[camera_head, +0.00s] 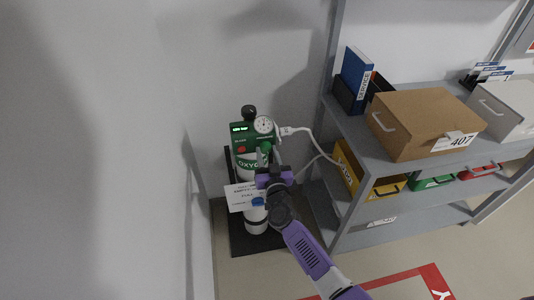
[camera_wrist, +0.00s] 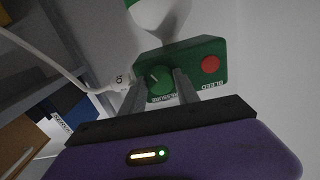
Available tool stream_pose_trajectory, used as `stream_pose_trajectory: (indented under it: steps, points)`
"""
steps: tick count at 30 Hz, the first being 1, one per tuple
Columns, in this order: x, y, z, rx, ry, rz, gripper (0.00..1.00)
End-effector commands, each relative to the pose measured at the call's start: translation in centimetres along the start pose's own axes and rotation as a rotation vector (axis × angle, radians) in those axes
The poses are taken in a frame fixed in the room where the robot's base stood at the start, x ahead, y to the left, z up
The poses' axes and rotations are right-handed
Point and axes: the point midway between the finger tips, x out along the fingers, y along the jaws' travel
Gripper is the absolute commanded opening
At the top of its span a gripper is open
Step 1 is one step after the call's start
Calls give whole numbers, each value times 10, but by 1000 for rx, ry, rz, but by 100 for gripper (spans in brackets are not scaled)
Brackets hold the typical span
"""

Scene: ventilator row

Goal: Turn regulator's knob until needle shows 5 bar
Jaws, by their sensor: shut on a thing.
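The green regulator (camera_head: 241,132) sits on top of a white oxygen cylinder (camera_head: 256,222) with a green upper part. Its round white gauge (camera_head: 264,124) faces outward; the needle's reading is too small to tell. My gripper (camera_head: 266,160) is at the regulator's lower front. In the wrist view my gripper (camera_wrist: 160,92) is shut on the green knob (camera_wrist: 160,80), with one finger on each side of it. The knob carries a pale pointer mark. The regulator body (camera_wrist: 205,58) shows a red round button (camera_wrist: 210,65) to the right of the knob. The gauge face is not visible in the wrist view.
A white hose (camera_head: 312,135) runs from the regulator toward the grey shelf (camera_head: 345,130) on the right. The shelf holds a cardboard box (camera_head: 415,115), a blue binder (camera_head: 355,66) and coloured bins. A white tag (camera_head: 240,198) hangs on the cylinder. A wall stands close on the left.

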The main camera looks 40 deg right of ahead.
Motion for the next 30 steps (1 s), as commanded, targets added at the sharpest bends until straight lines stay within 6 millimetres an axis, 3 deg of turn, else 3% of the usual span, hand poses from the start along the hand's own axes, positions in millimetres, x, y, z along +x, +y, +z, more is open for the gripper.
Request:
stream_pose_trajectory:
  steps: [30]
  points:
    - [0, -2, 0, 860, -1, 0, 0]
